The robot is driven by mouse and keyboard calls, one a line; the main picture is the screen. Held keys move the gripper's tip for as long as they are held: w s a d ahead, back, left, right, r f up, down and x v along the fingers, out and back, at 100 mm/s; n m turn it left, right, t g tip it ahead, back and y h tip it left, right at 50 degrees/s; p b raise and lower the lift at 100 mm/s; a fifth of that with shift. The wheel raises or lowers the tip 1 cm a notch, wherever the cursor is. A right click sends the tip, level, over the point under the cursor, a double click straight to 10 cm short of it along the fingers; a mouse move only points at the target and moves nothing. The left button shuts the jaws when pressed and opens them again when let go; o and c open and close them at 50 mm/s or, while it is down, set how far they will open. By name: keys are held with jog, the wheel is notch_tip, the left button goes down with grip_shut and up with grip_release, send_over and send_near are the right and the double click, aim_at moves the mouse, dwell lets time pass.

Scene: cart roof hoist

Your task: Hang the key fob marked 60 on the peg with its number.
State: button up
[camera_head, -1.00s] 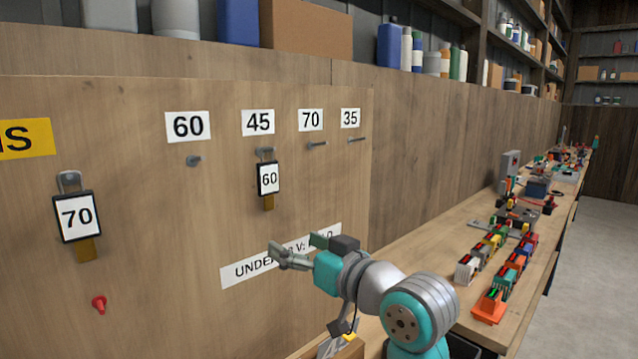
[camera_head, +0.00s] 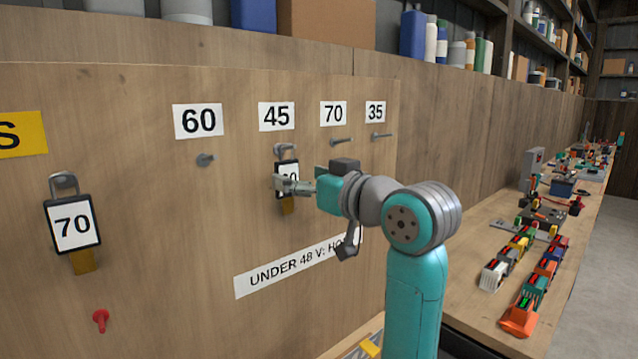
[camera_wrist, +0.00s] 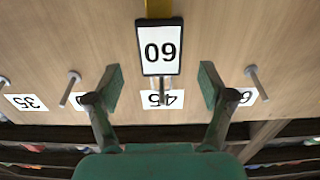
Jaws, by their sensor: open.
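The key fob marked 60 (camera_head: 288,168) hangs on the peg under the 45 label (camera_head: 276,116). In the wrist view the fob (camera_wrist: 160,47) appears upside down, between and just beyond my fingers. My gripper (camera_head: 284,186) is in front of the fob in the head view and partly covers its number. In the wrist view my gripper (camera_wrist: 162,90) is open, with a finger on each side and clear space between them; I see no contact with the fob. The peg under the 60 label (camera_head: 205,159) is bare, left of the fob, below the 60 label (camera_head: 198,121).
A fob marked 70 (camera_head: 73,224) hangs far left, above a red peg (camera_head: 101,320). The pegs under 70 (camera_head: 340,142) and 35 (camera_head: 381,136) are bare. A workbench (camera_head: 462,317) with several blocks and tools stands at right. The board between the 60 peg and the 70 fob is clear.

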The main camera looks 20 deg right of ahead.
aim_at(289, 170)
jog(key=shift+x, duration=2.3)
jog(key=c, duration=1.4)
jog(key=shift+r, duration=0.1)
jog(key=shift+r, duration=0.3)
jog(key=shift+s, duration=0.2)
jog(key=shift+s+d+r, duration=0.2)
jog(key=shift+s, duration=0.45)
jog(key=shift+s+d+r, duration=0.15)
jog(key=shift+s+d, duration=0.1)
jog(key=shift+s, duration=0.4)
jog(key=shift+s+d+r, duration=0.2)
jog(key=shift+s, duration=0.6)
jog(key=shift+s+d, duration=0.1)
